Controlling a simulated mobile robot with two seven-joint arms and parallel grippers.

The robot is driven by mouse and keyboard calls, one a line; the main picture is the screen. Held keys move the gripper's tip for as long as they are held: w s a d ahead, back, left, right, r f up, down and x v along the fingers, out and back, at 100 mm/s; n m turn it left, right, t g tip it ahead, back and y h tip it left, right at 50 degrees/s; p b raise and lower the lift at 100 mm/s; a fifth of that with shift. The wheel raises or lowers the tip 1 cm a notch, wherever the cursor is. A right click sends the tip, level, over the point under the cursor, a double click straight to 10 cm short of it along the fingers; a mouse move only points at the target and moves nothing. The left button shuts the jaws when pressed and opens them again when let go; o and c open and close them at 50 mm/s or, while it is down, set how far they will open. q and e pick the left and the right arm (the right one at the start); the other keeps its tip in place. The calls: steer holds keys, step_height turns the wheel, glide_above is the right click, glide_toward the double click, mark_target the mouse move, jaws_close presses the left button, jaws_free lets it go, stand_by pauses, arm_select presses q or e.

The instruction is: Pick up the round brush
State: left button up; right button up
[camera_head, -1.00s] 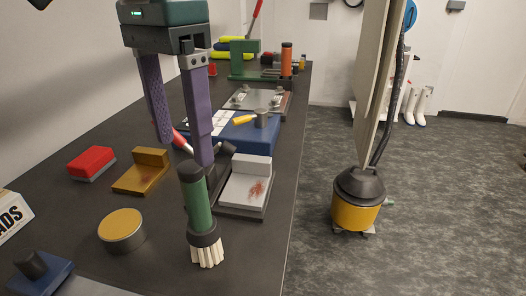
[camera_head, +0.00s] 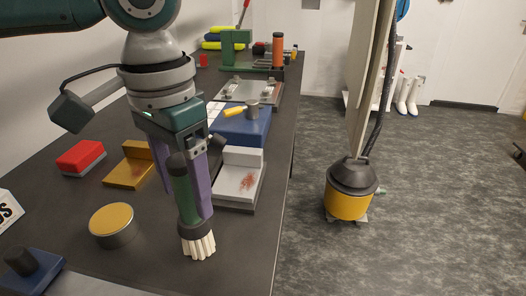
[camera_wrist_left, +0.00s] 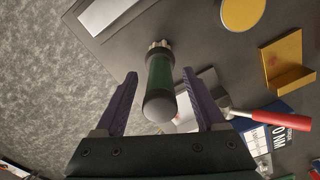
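The round brush (camera_head: 186,198) stands upright on the dark bench near its front, green handle up and pale bristles down. In the left wrist view the brush (camera_wrist_left: 160,82) shows between the two purple fingers, its rounded grey handle end toward the camera. My left gripper (camera_head: 188,190) is open and comes down over the brush from above, with one finger on each side of the handle. In the left wrist view my left gripper (camera_wrist_left: 160,74) shows gaps between both fingers and the handle. My right gripper is not in view.
A yellow-topped round tin (camera_head: 112,222) stands left of the brush. A grey block with a reddish stain (camera_head: 237,182) is close on the right. A yellow angled block (camera_head: 128,172) and a red-topped block (camera_head: 80,156) lie behind left. The bench's right edge is near.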

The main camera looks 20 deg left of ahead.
arm_select(q)
jaws_close()
stand_by(0.3)
stand_by(0.3)
